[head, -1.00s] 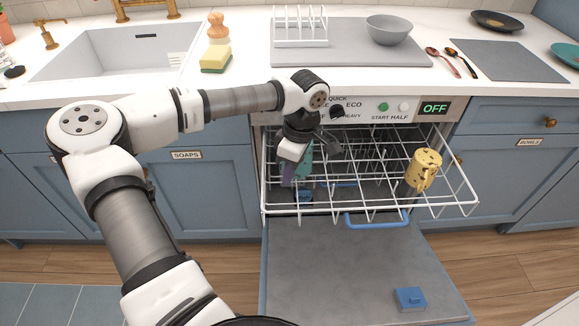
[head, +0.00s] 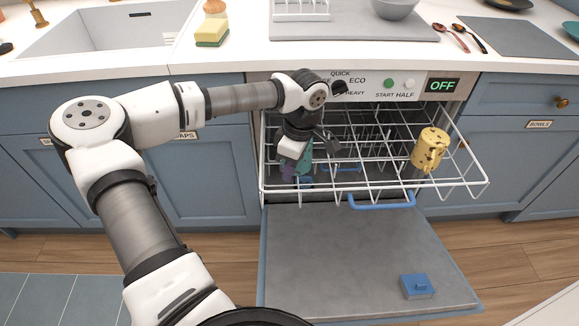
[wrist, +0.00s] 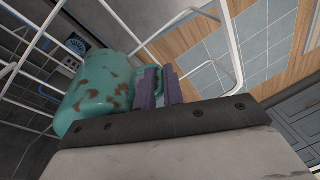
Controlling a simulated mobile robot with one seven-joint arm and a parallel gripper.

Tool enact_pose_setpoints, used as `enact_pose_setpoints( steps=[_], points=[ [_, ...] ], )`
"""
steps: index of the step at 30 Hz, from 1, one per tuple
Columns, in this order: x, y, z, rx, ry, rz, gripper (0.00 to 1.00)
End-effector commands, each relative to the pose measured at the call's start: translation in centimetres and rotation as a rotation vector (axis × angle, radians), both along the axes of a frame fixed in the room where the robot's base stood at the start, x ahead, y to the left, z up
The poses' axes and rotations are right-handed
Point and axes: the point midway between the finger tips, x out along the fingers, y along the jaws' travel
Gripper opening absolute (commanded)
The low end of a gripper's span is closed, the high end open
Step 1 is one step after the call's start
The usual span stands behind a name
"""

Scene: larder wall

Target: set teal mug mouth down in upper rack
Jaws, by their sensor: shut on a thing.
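The teal mug (wrist: 100,92), with brown spots, is large in the wrist view beside the purple fingers of my gripper (wrist: 159,86). My gripper is shut on the mug, apparently at its handle side. In the head view the gripper (head: 292,172) is at the left part of the upper rack (head: 345,186), and a little of the mug (head: 304,160) shows behind it. The white wires of the rack pass close around the mug. I cannot tell whether the mug touches them. The mug's mouth is hidden.
A yellow spotted mug (head: 428,150) stands at the right of the upper rack. The dishwasher door (head: 360,260) is folded down, with a blue box (head: 417,286) on it. The rack's middle is clear. The counter holds a sponge (head: 212,33) and spoons (head: 460,38).

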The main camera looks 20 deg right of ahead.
Motion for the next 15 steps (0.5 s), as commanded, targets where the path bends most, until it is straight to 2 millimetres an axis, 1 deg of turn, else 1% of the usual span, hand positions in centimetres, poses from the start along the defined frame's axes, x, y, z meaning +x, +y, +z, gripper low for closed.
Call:
enact_pose_setpoints(
  steps=[1, 6, 15],
  points=[
    [0.02, -0.01, 0.06, -0.001, -0.001, 0.0, 0.12],
    [0.02, -0.01, 0.05, -0.001, -0.001, 0.0, 0.34],
    [0.02, -0.03, 0.21, 0.0, 0.0, 0.0, 0.35]
  ],
)
